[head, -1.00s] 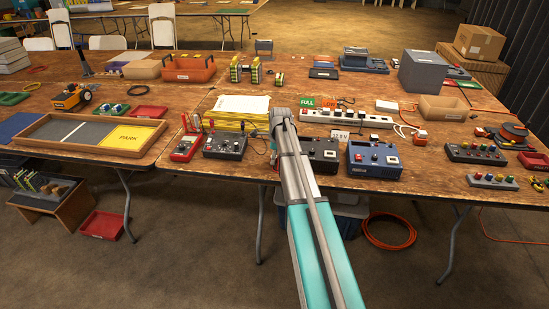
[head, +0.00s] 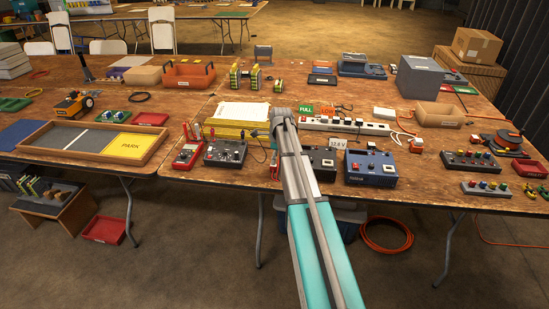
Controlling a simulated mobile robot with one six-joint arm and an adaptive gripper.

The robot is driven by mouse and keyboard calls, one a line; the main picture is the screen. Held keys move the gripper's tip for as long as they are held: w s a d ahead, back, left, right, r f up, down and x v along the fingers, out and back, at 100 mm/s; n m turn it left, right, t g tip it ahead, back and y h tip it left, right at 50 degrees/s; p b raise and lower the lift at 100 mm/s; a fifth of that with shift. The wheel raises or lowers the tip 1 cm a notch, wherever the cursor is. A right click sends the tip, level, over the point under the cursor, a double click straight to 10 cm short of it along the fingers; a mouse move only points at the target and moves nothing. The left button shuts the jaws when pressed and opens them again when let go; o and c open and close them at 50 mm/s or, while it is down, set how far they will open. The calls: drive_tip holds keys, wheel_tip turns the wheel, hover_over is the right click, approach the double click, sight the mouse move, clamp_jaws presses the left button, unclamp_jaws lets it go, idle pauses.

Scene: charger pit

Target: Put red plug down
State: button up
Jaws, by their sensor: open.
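My gripper (head: 275,150) is at the far end of my arm, over the front middle of the right-hand table. My arm covers most of it, and only a narrow part shows at the arm's left side. It is open. A small red piece (head: 275,172) shows just left of my arm near the table's front edge; I cannot tell whether it is the red plug. Slim red pieces (head: 190,132) stand by the red meter (head: 186,154). A dark box with knobs (head: 225,152) is left of my arm. A blue charger (head: 371,168) is to its right.
A white power strip (head: 345,125) lies behind the chargers, with a 12.6 V sign (head: 338,143) in front. A yellow stack with white paper (head: 240,112) is behind the dark box. A tray marked PARK (head: 75,133) fills the left table's front. Bare wood shows right of the blue charger.

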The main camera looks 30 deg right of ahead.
wheel_tip(320, 180, up, 8)
drive_tip(key=p, duration=0.7)
drive_tip(key=shift+s+d+f, duration=0.15)
drive_tip(key=shift+s+d, duration=0.1)
drive_tip(key=shift+d, duration=0.15)
drive_tip(key=shift+s+a, duration=0.1)
drive_tip(key=s+a+n+h, duration=0.1)
drive_tip(key=s+a+n, duration=2.2)
drive_tip(key=s+n, duration=0.1)
drive_tip(key=shift+s+a+n+g, duration=0.3)
drive_tip(key=shift+s+n+g, duration=0.1)
